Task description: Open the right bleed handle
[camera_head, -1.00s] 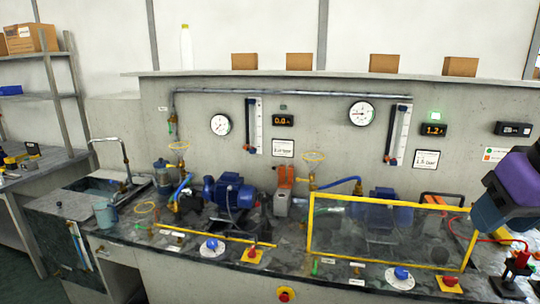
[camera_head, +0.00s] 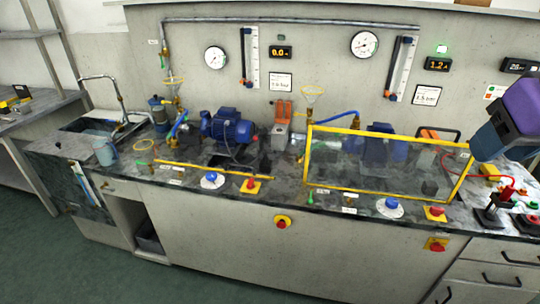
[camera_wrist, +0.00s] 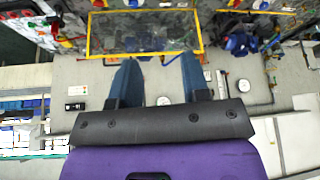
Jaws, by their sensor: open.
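In the head view my purple and dark arm end is at the right edge, above the counter and well away from the green lever.
A yellow-framed clear guard (camera_head: 385,190) stands over the right pump (camera_head: 385,142). Blue knobs (camera_head: 390,203) and red buttons (camera_head: 436,212) line the counter front. A red cable (camera_head: 450,165) runs at the right. The floor in front is clear.

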